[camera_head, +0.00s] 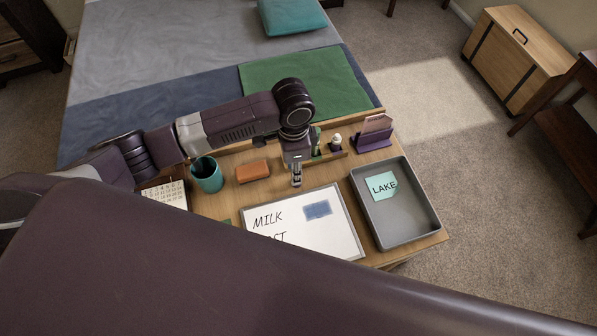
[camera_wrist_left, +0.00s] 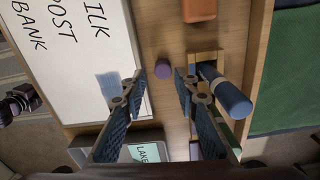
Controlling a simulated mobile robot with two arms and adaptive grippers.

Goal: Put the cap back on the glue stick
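A small purple cylinder, which looks like the cap (camera_wrist_left: 163,69), stands on the bare wood between the whiteboard and a wooden holder in the left wrist view. It appears between the fingertips of my left gripper (camera_wrist_left: 160,76), with a gap on both sides; I cannot tell the height gap. The gripper points down and is open and empty. In the head view my left gripper (camera_head: 297,180) hides that spot. A small upright white-topped item, probably the glue stick (camera_head: 337,141), stands in the holder behind the gripper; in the wrist view a finger covers that area. My right gripper is out of view.
A dark blue-green cylinder (camera_wrist_left: 228,95) stands in the same holder, close to one finger. A whiteboard (camera_head: 345,235), grey tray (camera_head: 415,228), orange block (camera_head: 252,171), teal cup (camera_head: 206,174) and card stand (camera_head: 373,135) surround the gripper. A bed lies beyond the desk.

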